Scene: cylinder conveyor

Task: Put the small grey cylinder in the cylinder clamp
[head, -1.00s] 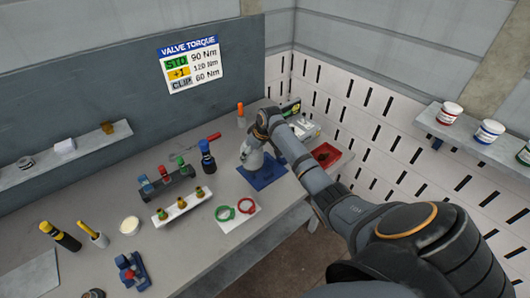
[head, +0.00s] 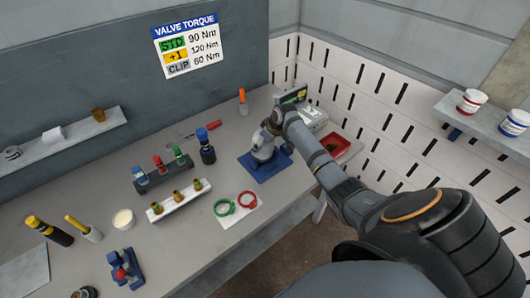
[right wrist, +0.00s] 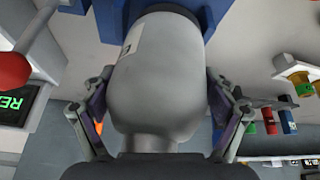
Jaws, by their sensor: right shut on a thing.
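The small grey cylinder (right wrist: 160,75) fills the middle of the right wrist view, with a rounded shoulder, a narrow neck and a white label. My right gripper (right wrist: 160,108) is shut on it, with a finger on each side. In the head view the cylinder (head: 263,149) is at the blue base (head: 266,170) on the bench, below my right gripper (head: 274,127). A blue structure (right wrist: 222,12), likely the clamp, is around or behind the cylinder's far end. I cannot tell if the cylinder is seated in it. My left gripper is not in view.
A red tray (head: 336,146) and a grey device (head: 312,118) stand right of and behind the blue base. Left are a blue-capped bottle (head: 207,150), a rack (head: 165,175) and red and green rings (head: 236,205). A blue and red fixture (head: 124,270) stands at front left.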

